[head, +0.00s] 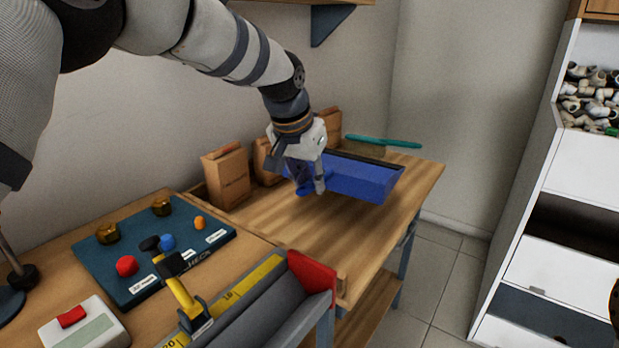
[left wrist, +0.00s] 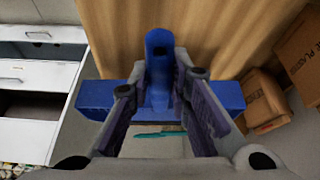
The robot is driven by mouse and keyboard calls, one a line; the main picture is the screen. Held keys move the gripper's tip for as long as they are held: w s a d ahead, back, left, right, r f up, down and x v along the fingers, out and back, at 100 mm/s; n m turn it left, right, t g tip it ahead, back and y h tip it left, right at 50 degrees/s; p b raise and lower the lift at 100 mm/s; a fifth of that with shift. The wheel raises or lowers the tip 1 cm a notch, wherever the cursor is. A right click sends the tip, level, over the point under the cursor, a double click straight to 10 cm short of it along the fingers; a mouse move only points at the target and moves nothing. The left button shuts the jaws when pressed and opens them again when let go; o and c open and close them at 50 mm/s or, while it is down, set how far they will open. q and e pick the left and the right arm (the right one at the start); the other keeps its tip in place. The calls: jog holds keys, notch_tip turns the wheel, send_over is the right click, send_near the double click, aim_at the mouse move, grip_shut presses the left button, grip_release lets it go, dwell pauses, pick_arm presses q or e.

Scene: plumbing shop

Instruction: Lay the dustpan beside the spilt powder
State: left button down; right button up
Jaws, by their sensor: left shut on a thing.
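The blue dustpan (head: 358,181) is over the far end of the wooden workbench; I cannot tell if it touches the top. My left gripper (head: 308,188) points down and is shut on its handle. In the left wrist view the dustpan's handle (left wrist: 158,62) stands between the gripper's fingers (left wrist: 160,95), with the pan (left wrist: 94,96) spreading to both sides. A pale tan patch (head: 366,150), perhaps the spilt powder, shows behind the dustpan, partly hidden by it. My right gripper is not in view.
A teal long-handled tool (head: 385,142) lies behind the dustpan. Brown paper bags (head: 228,178) stand along the wall. A blue mat with fittings (head: 130,275) and a grey machine with a red end (head: 313,275) are nearer. Bare wood (head: 300,232) lies before the dustpan.

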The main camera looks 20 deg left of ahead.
aim_at(298, 192)
pick_arm(q)
jog(key=shift+w+f, duration=0.1)
jog(key=shift+f, duration=0.8)
jog(key=shift+f+b, duration=0.7)
jog(key=shift+f, duration=4)
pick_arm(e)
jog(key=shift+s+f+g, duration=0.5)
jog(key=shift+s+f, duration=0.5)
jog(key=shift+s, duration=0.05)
pick_arm(q)
jog(key=shift+f, duration=0.1)
jog(key=c, duration=1.4)
grip_release()
jog(key=v, duration=1.2)
